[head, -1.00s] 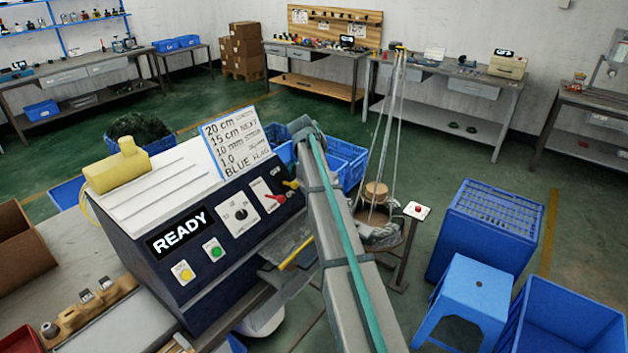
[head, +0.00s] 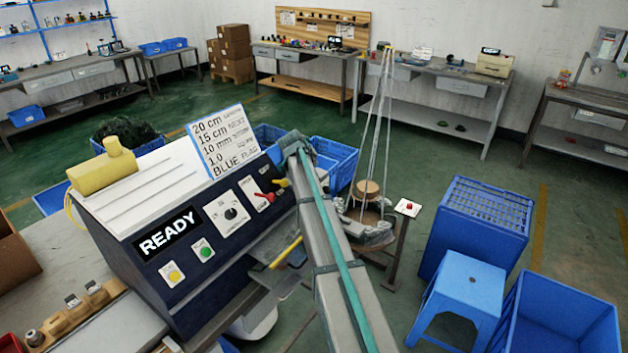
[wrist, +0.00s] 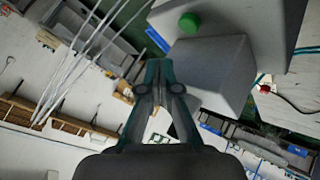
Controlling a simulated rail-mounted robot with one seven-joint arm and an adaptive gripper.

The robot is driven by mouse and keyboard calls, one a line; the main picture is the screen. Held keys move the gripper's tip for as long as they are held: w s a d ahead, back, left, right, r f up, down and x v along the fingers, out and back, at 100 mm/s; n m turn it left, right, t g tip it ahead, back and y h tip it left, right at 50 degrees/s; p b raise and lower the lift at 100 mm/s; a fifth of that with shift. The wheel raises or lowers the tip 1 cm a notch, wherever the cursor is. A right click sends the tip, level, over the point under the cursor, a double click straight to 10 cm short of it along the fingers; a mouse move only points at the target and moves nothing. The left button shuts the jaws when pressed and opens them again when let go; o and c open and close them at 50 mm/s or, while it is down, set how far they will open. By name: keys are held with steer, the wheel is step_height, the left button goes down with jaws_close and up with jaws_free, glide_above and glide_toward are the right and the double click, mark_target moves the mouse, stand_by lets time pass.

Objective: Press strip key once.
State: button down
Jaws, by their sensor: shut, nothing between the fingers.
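The dark-blue machine (head: 215,265) stands on the left bench in the head view, and its display (head: 168,236) reads READY. Its sloping front has a yellow button (head: 174,273), a green button (head: 205,252), a dial (head: 231,213) and a red lever (head: 264,196). The button labels are too small to read, so I cannot tell which is the strip key. My gripper (wrist: 160,92) is shut and empty in the wrist view. I cannot make out its fingertips in the head view. The wrist view shows no clear view of the machine's front panel.
A note card (head: 222,140) stands on the machine, beside a yellow object (head: 103,172). A blue stool (head: 459,300) and blue crates (head: 476,225) stand at right. A post with a red button (head: 408,207) stands right of my arm. Green floor lies open behind.

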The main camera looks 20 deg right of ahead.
steer(key=shift+f+b, duration=0.6)
steer(key=shift+f, duration=0.85)
steer(key=shift+f, duration=0.15)
steer(key=shift+f+b, duration=0.3)
steer(key=shift+b, duration=0.05)
steer(key=shift+f, duration=0.4)
stand_by(0.9)
steer(key=shift+r, duration=0.85)
steer(key=shift+r, duration=0.15)
steer(key=shift+r+p, duration=1)
steer(key=shift+r, duration=1.4)
